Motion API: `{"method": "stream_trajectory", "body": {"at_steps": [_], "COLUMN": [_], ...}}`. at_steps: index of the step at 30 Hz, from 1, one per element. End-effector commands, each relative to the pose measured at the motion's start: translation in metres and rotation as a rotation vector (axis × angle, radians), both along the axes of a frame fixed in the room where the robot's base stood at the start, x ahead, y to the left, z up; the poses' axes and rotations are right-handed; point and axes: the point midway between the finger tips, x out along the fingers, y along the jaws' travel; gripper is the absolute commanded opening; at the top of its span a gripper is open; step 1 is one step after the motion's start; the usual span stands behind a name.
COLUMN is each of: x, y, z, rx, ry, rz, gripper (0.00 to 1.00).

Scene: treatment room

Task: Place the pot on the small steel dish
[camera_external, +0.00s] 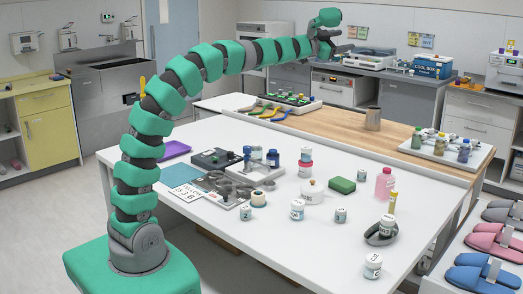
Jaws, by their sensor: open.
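A small grey steel dish (371,237) lies near the right end of the white table. A white lidded jar (388,225) stands in it or against its far side; I cannot tell which. A rounded white pot (312,193) with a small knob on top stands left of the dish, near the table's middle. Several small white labelled pots stand around it, one (297,210) just to its left front and one (373,266) at the table's front edge. Which pot is meant is unclear. My gripper (334,36) is open and empty, high above the table's far side.
A green sponge (342,185), a pink bottle (384,184) and a yellow tube (392,203) stand near the dish. Trays with tools and blue bottles (273,158) crowd the left. The table's front is mostly clear.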

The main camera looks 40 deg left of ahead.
Motion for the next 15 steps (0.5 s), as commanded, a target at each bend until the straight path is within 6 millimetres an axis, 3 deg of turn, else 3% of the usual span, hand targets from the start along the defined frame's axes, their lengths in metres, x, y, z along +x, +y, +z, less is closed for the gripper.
{"method": "stream_trajectory", "body": {"at_steps": [1, 6, 11, 15], "x": [-0.014, -0.061, -0.118, -0.17], "y": [0.02, 0.092, 0.144, 0.172], "z": [0.027, 0.081, 0.105, 0.106], "rx": [-0.029, -0.136, -0.245, -0.333], "ry": [-0.021, -0.018, 0.045, 0.144], "rz": [0.062, 0.27, 0.408, 0.474], "gripper": [0.63, 0.63, 0.63, 0.63]}}
